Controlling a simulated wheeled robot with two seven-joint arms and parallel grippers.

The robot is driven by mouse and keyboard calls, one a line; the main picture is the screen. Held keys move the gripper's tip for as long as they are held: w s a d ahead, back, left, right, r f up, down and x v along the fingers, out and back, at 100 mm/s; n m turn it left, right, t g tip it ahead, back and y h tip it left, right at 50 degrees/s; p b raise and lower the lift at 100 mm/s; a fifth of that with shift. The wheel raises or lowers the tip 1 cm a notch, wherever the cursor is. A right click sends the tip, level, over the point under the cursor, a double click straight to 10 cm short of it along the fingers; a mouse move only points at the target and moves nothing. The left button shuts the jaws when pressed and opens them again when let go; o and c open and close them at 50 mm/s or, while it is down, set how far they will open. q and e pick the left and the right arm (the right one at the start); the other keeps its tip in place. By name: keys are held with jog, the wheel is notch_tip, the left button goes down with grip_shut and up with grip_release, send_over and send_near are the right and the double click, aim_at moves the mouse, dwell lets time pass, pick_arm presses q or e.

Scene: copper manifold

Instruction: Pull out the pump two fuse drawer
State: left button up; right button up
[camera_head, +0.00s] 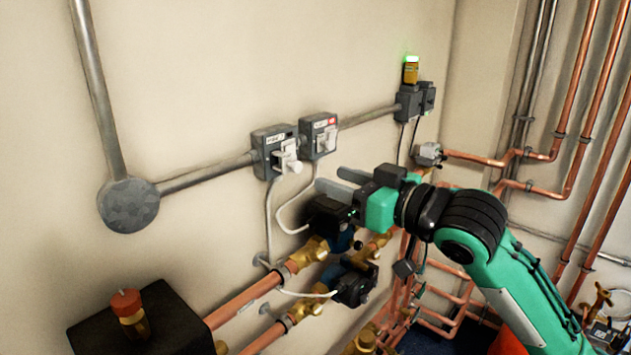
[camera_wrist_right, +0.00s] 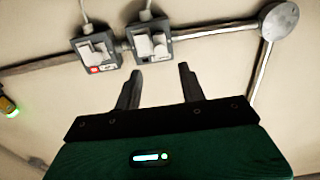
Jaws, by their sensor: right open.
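Two grey fused switch boxes are fixed side by side on the wall. The left box (camera_head: 266,143) has a pale fuse drawer (camera_head: 290,160) on its front; the right box (camera_head: 307,144) has a red mark and a similar pale drawer (camera_head: 325,140). The labels are too small to read, so I cannot tell which is pump two. In the right wrist view they appear upside down: the red-marked box (camera_wrist_right: 110,62) on the left, the other box (camera_wrist_right: 165,51) on the right. My right gripper (camera_head: 330,178) is open and empty, below and right of both boxes, touching neither. My left gripper is out of view.
Pumps with copper pipes (camera_head: 240,300) lie below the boxes. White cables hang from the boxes to the pumps. Grey conduit (camera_head: 205,172) leads to a round junction box (camera_head: 128,205). A green-lit beacon (camera_head: 410,72) stands at the upper right.

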jog(key=b+v, duration=0.1)
jog(key=v, duration=0.5)
jog(key=shift+s, duration=0.2)
jog(key=shift+d, duration=0.15)
